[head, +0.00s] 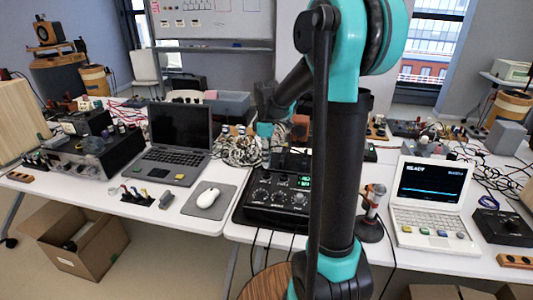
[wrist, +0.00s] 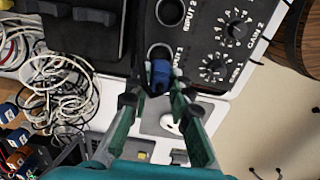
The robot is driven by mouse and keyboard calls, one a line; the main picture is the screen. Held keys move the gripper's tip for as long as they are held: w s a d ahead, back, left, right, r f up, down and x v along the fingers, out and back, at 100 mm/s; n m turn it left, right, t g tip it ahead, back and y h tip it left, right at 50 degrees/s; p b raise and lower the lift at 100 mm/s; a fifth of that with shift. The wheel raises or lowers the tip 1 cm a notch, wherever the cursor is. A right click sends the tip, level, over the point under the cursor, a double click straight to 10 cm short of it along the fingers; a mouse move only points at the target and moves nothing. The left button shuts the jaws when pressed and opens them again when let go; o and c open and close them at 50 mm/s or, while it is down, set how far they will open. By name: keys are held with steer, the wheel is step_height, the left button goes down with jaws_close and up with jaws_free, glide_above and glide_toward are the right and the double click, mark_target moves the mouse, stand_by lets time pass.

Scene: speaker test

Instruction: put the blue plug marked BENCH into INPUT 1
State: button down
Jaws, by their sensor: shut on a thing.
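My gripper (wrist: 160,92) is shut on a blue plug (wrist: 160,74), between its two green-sided fingers in the wrist view. Any BENCH marking on the plug cannot be read. The plug overlaps the edge of a round socket (wrist: 158,51) on a black panel (wrist: 205,40); I cannot tell whether it touches the panel or hangs above it. The number on this socket's INPUT label is unclear. Another round socket (wrist: 170,11) above it appears labelled INPUT 2. In the head view the black box with knobs (head: 277,198) stands on the table, partly behind my arm.
A laptop (head: 180,137), a mouse on a pad (head: 204,198) and a white laptop (head: 432,205) stand on the tables. Tangled white cables (wrist: 62,95) lie left of the panel in the wrist view. A soldering-iron-like stand (head: 371,215) is right of my arm.

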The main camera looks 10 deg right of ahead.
steer(key=shift+f, duration=1.45)
steer(key=shift+f, duration=0.25)
steer(key=c, duration=1.3)
jaws_free()
